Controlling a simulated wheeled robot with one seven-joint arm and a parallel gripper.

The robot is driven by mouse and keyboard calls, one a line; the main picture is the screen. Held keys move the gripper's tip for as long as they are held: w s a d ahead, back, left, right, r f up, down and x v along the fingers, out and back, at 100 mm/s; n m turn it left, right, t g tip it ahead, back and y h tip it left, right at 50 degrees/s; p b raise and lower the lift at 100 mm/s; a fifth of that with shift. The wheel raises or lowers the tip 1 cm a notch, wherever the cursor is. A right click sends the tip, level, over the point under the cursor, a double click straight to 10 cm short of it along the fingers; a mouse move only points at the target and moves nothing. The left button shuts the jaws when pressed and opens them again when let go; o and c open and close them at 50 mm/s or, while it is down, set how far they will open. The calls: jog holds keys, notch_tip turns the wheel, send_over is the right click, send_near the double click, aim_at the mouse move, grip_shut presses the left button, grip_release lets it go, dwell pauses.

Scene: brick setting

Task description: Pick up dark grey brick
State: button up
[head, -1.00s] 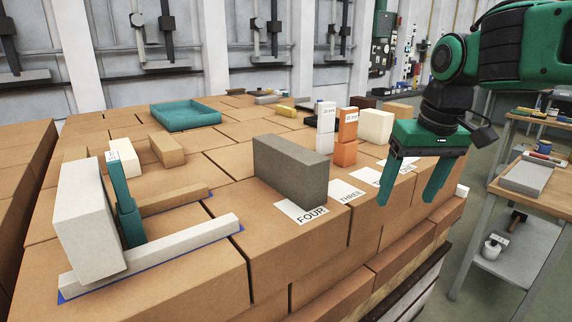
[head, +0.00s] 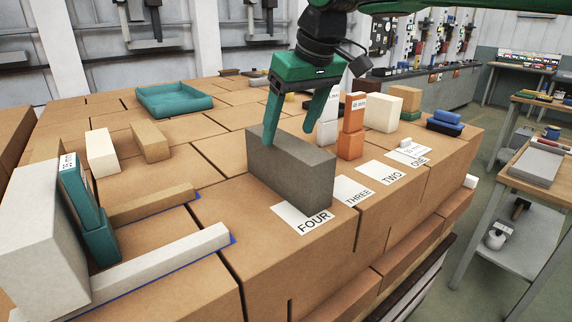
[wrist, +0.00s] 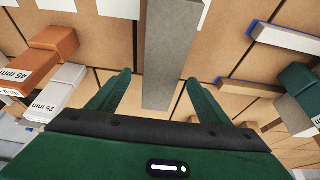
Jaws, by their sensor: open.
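The dark grey brick (head: 292,172) stands on its long narrow side on the brick surface, at the FOUR label (head: 303,219). In the wrist view the grey brick (wrist: 170,50) runs away from me, its near end between the fingers. My gripper (head: 290,135) is open and empty, just above and around the brick's far part. In the wrist view the gripper's (wrist: 163,80) two fingers are spread, with a gap to the brick on each side. The left finger in the head view overlaps the brick's top edge; contact cannot be told.
Orange blocks (head: 350,145) and white blocks (head: 326,132) stand close behind the brick. A cream block (head: 384,113) stands farther right. Labels THREE (head: 354,191), TWO (head: 381,172) and ONE line the front. A teal tray (head: 174,101) lies at the back left.

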aim_at(287, 140)
jog(key=shift+x, duration=2.75)
jog(key=shift+s, duration=0.25)
grip_shut()
